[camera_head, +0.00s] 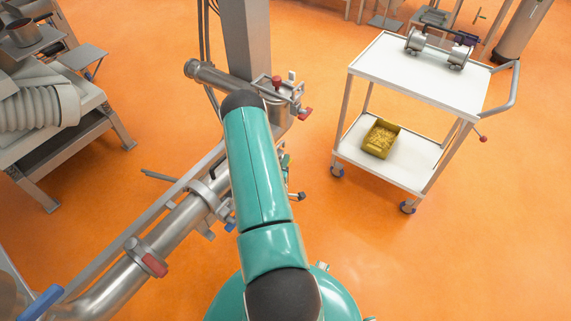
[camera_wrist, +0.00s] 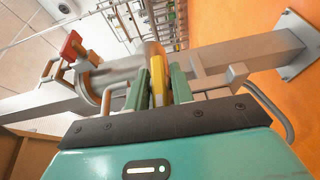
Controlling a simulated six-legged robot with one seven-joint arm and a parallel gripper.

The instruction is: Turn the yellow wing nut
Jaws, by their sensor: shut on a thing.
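In the wrist view the yellow wing nut (camera_wrist: 158,72) stands upright between the two green fingers of my gripper (camera_wrist: 159,84). The fingers are shut on it, one on each side, and hide part of it. Metal pipework and a clamp lie right behind the fingers.
A red wing nut (camera_wrist: 72,46) sits on the fitting to the left in the wrist view. The steel pipe (camera_head: 185,218) runs diagonally in the head view, with a red handle (camera_head: 155,265). A white cart (camera_head: 425,82) stands right, holding a yellow bin (camera_head: 380,138). Orange floor is clear between.

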